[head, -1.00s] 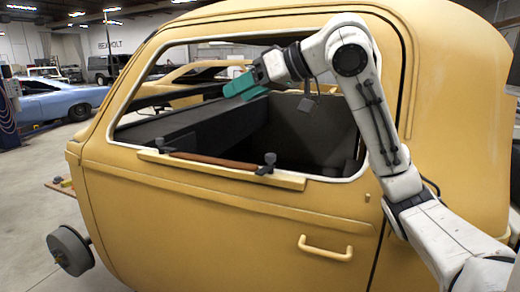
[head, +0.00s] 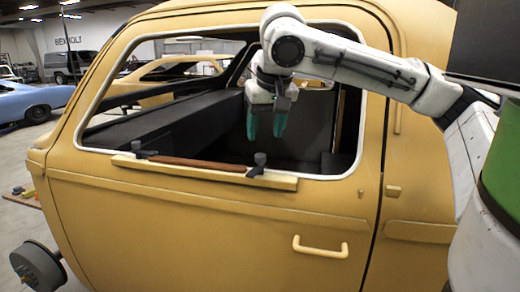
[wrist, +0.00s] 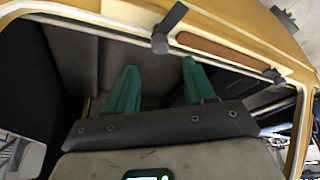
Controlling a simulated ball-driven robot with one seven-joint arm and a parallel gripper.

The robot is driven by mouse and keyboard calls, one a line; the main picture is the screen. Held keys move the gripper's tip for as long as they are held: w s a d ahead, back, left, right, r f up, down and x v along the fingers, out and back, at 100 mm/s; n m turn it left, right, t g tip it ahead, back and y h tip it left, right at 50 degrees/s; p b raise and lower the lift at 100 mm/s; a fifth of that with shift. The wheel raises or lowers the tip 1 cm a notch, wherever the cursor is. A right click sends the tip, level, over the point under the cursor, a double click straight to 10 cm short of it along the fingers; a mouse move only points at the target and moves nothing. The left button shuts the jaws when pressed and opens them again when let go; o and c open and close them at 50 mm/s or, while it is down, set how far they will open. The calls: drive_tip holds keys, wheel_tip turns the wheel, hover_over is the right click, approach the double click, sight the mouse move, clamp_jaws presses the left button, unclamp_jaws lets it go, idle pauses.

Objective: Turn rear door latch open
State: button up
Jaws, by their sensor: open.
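The yellow car shell's door (head: 200,225) has a yellow pull handle (head: 320,247) on its outer face. A small peg (head: 361,194) and a small block (head: 393,191) sit near the door's rear edge. I cannot tell which part is the rear door latch. My gripper (head: 266,128) hangs in the window opening with its teal fingers pointing down, apart and empty. In the wrist view the open fingers (wrist: 160,65) show against the dark interior, below the window sill strip. The door's inner face is mostly hidden.
A board with a brown bar (head: 200,163) and two dark clamps (head: 259,165) lies along the window sill, close to my gripper. A blue car (head: 35,102) stands at the far left.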

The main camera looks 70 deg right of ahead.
sight(261, 155)
drive_tip(key=x, duration=0.7)
drive_tip(key=shift+w+f+p, duration=0.1)
drive_tip(key=shift+w+p, duration=0.05)
drive_tip(key=shift+p, duration=0.25)
clamp_jaws()
drive_tip(key=shift+n+t+y+p, duration=0.5)
drive_tip(key=shift+n, duration=1.2)
unclamp_jaws()
